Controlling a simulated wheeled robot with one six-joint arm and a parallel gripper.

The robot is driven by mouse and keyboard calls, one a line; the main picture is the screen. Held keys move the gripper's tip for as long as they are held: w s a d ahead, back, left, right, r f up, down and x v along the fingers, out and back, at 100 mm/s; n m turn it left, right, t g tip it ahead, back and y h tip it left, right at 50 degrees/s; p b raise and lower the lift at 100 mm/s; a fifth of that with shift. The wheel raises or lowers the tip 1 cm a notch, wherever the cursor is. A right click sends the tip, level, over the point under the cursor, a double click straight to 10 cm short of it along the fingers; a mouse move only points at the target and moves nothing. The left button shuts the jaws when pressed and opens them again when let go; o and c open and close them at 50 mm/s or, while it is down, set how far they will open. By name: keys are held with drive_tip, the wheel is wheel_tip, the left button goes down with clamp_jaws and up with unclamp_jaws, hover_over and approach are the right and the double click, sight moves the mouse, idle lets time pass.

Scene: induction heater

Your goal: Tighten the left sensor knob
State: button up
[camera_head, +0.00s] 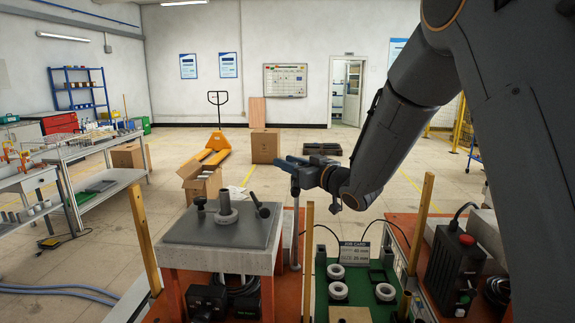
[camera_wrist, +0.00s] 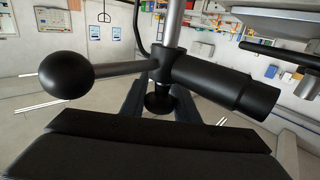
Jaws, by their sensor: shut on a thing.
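In the wrist view, a small black knob (camera_wrist: 159,103) sits below a black clamp on an upright metal rod (camera_wrist: 173,22). My gripper (camera_wrist: 160,100) is shut on this knob, one finger on each side. A black cylindrical sensor body (camera_wrist: 222,80) runs from the clamp to the right. A lever with a large black ball (camera_wrist: 67,75) sticks out to the left. In the head view, my gripper (camera_head: 290,165) is at the top of the metal rod (camera_head: 296,225), and the knob cannot be made out there.
Left of the rod, a block with a grey plate (camera_head: 180,233) carries an upright cylinder (camera_head: 225,205), a black knob (camera_head: 199,206) and a ball-ended lever (camera_head: 264,211). A green tray (camera_head: 322,290) with white rings and a black control box (camera_head: 455,265) stand to the right.

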drive_tip(key=shift+r, duration=0.1)
drive_tip(key=o, duration=1.1)
drive_tip(key=shift+c, duration=0.2)
drive_tip(key=b+v, duration=0.2)
drive_tip(key=v, duration=0.5)
drive_tip(key=shift+s+d, duration=0.25)
drive_tip(key=shift+s, duration=0.05)
